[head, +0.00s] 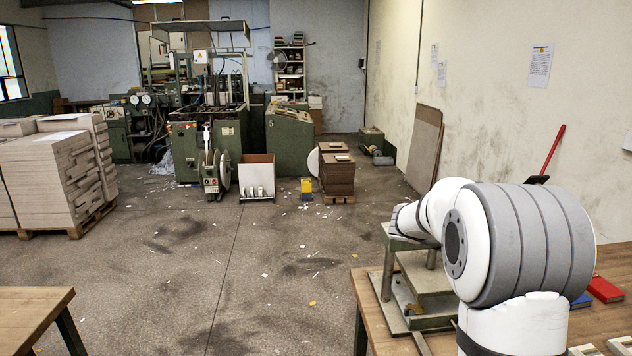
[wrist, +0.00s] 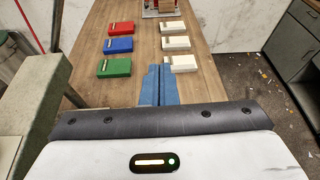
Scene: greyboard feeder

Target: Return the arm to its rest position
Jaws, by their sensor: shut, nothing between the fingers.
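My gripper (wrist: 158,70) shows in the wrist view as two blue fingers side by side, shut and empty. It points along the wooden table (wrist: 146,52), between two rows of small boxes. In the head view my white and grey arm is folded at the right, and the gripper itself is hidden there.
On the table lie a red box (wrist: 121,28), a blue box (wrist: 118,45), a green box (wrist: 114,68) and several white boxes (wrist: 176,43). A grey-green metal stand (head: 427,275) is close by my arm. Greyboard stacks (head: 48,177) stand at left; the middle floor is mostly clear.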

